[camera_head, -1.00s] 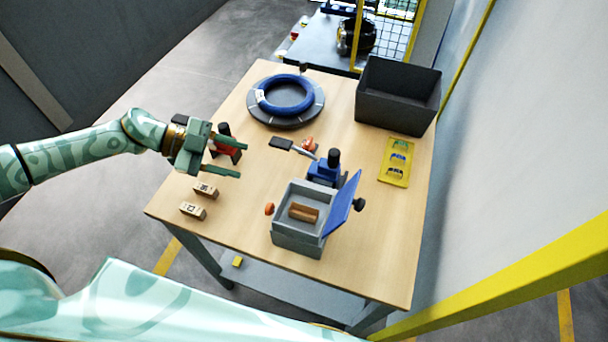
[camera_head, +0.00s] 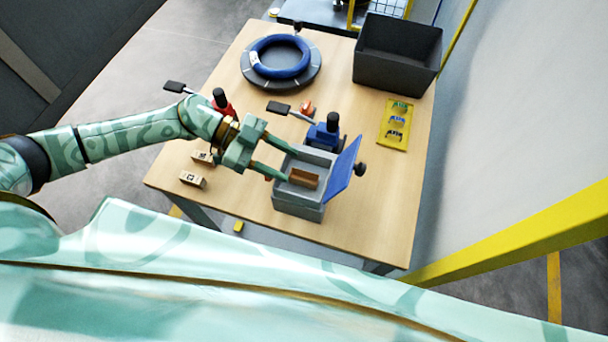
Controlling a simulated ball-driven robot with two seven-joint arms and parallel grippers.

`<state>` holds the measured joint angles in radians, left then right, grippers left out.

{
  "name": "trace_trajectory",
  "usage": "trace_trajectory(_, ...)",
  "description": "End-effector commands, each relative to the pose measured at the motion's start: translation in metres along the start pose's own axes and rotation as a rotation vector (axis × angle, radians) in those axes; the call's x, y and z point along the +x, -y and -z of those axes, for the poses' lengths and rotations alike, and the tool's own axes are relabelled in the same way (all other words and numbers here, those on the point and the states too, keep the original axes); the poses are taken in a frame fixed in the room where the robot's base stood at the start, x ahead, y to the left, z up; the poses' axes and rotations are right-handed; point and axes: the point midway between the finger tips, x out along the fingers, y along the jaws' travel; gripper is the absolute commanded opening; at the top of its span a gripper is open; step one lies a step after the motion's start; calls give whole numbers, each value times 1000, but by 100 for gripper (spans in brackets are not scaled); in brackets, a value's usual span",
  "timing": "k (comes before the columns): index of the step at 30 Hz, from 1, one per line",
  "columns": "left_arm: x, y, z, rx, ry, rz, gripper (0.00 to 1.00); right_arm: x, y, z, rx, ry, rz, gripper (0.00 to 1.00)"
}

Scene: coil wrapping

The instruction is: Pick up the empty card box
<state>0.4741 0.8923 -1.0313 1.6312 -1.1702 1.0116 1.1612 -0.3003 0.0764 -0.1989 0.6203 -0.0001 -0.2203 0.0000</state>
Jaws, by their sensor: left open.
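A small brown card box (camera_head: 305,179) lies inside a grey open bin (camera_head: 298,211) with a blue lid (camera_head: 342,170) tilted up at its right. I cannot tell for sure whether the box is empty. Two small tan boxes with dark printed marks, one nearer (camera_head: 192,179) and one farther (camera_head: 204,158), sit at the table's left side; the farther one is partly hidden by my arm. My left gripper (camera_head: 288,165) is open, its fingers pointing right at the bin's left side, with the brown box just beyond the tips. My right gripper is not in view.
A blue coil (camera_head: 281,57) lies on a round dark turntable at the back. A large dark bin (camera_head: 397,60) stands back right, near a yellow tray (camera_head: 395,125). A blue tool (camera_head: 323,133) stands right behind the grey bin; a red one (camera_head: 222,103) stands behind my left arm.

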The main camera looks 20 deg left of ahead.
Motion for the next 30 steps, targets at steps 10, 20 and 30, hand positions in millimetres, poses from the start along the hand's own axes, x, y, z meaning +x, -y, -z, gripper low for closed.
trace_trajectory(10, 47, -4, -2, 1, 0, 0, 47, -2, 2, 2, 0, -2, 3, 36)
trace_trajectory(20, 53, -4, -3, 0, 2, 1, 36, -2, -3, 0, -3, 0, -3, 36)
trace_trajectory(30, 52, -4, -3, 0, 2, 1, 0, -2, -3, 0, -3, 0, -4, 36)
